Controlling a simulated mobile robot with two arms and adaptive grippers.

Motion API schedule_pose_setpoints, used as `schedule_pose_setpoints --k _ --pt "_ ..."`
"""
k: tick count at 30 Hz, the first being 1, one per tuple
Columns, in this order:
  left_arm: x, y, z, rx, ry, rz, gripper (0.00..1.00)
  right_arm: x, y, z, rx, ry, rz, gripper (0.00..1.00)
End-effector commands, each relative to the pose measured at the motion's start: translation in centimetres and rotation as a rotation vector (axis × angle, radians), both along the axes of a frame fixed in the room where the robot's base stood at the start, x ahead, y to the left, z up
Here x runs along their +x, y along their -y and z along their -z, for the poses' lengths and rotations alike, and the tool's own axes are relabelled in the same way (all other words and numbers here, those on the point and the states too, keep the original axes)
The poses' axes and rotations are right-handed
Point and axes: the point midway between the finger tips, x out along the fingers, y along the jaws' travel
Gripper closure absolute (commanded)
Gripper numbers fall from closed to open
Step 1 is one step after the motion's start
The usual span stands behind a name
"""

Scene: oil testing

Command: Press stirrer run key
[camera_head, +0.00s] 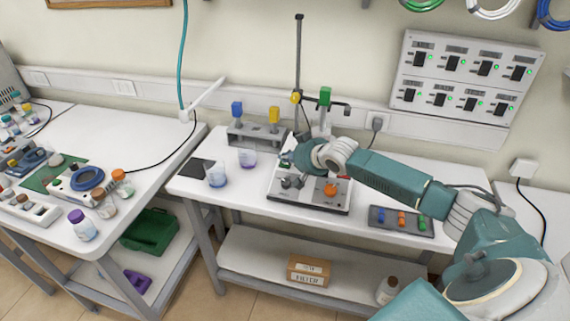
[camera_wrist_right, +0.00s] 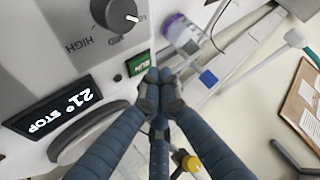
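The stirrer (camera_head: 312,200) is a white and dark unit on the middle bench, with an orange knob on its front. In the right wrist view, its green RUN key (camera_wrist_right: 138,63) sits between a dark dial (camera_wrist_right: 115,13) and a display (camera_wrist_right: 52,108) reading 21° STOP. My right gripper (camera_wrist_right: 158,82) has its fingers drawn together and empty, with the tips right beside the key. I cannot tell whether they touch it. In the head view, my right gripper (camera_head: 288,158) is over the stirrer's back left part. My left gripper is not in view.
A dark tray (camera_head: 385,219) with coloured pieces lies to the right. Switch panel (camera_head: 465,80) is on the wall.

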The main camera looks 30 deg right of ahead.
Motion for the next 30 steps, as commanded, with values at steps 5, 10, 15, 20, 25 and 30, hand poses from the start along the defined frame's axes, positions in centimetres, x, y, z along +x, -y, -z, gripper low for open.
schedule_pose_setpoints --k 5,10,15,20,25,30 --pt "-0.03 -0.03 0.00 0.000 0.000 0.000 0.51 0.00 0.01 0.00 0.000 0.000 0.000 1.00" --pt "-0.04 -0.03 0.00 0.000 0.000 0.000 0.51 0.00 0.02 0.01 0.000 0.000 0.000 1.00" --pt "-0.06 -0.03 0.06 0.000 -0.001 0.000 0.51 0.06 0.08 0.37 0.002 -0.001 0.001 1.00" --pt "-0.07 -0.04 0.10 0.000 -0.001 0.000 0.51 0.17 0.20 0.77 0.000 0.000 0.000 1.00" --pt "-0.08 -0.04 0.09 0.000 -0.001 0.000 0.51 0.17 0.23 0.76 0.000 0.000 0.000 1.00" --pt "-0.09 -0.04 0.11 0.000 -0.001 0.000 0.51 0.17 0.23 0.80 0.000 0.000 0.000 1.00"
